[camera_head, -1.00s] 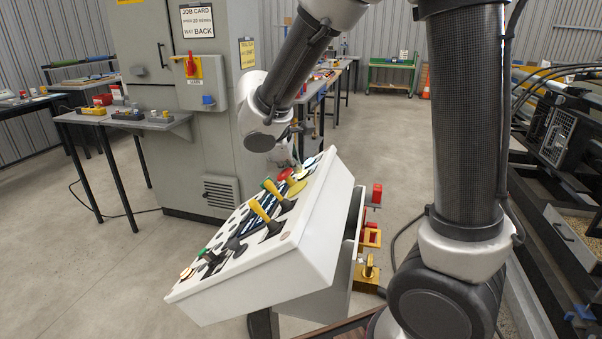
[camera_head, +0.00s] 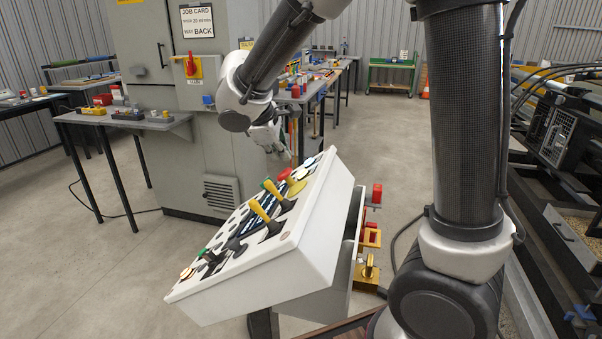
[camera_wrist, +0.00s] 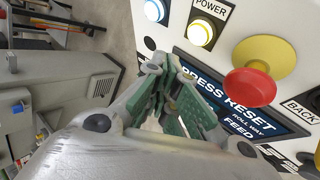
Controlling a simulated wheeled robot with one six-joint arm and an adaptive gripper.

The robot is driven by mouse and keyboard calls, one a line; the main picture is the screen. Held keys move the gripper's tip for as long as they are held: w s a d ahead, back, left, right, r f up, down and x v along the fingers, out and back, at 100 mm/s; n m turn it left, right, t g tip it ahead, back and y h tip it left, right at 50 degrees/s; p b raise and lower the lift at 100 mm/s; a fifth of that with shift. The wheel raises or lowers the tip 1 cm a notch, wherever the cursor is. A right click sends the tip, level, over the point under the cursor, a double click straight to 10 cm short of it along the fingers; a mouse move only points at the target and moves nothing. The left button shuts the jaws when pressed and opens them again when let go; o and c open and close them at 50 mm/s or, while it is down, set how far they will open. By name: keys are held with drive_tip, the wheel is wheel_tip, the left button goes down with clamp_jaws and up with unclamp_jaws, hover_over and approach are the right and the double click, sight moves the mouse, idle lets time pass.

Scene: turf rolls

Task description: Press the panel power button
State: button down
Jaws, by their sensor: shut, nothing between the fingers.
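The panel (camera_head: 320,225) is a white sloped control box, seen from its side in the head view. In the wrist view its power button (camera_wrist: 201,34) is a round, lit, yellow-white button in a dark ring, just below the POWER label (camera_wrist: 211,8). My gripper (camera_wrist: 170,66) has its green-padded fingers shut with nothing between them. Its tips appear just below and left of the power button in that view, with no contact visible. In the head view my gripper (camera_head: 270,142) hangs beyond the panel's far upper edge, apart from it.
A red knob on a yellow base (camera_wrist: 250,87) sits right of the power button. Another lit, bluish-white button (camera_wrist: 155,10) is at its upper left. Levers with yellow handles (camera_head: 262,212) rise from the panel. A grey cabinet (camera_head: 205,130) stands behind.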

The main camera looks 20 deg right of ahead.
drive_tip(key=shift+w+a+r, duration=0.35)
drive_tip(key=shift+a+r, duration=0.15)
drive_tip(key=shift+r, duration=0.25)
drive_tip(key=s+d+r+m, duration=0.1)
drive_tip(key=d, duration=0.1)
drive_tip(key=s+d+r+m, duration=0.1)
drive_tip(key=s+d, duration=0.1)
drive_tip(key=d, duration=0.1)
drive_tip(key=s+d+r+m, duration=0.1)
drive_tip(key=s+d, duration=0.1)
drive_tip(key=shift+d+r+g+y, duration=0.15)
drive_tip(key=shift+d+g+y, duration=0.15)
drive_tip(key=shift+d+g, duration=0.1)
drive_tip(key=s+d+m+y, duration=0.2)
drive_tip(key=s+d+m, duration=0.2)
drive_tip(key=s, duration=0.7)
drive_tip(key=s+d+r+m+y, duration=0.1)
drive_tip(key=s+d+m, duration=0.4)
drive_tip(key=s, duration=0.6)
drive_tip(key=shift+t+y, duration=0.3)
drive_tip(key=shift+y, duration=0.2)
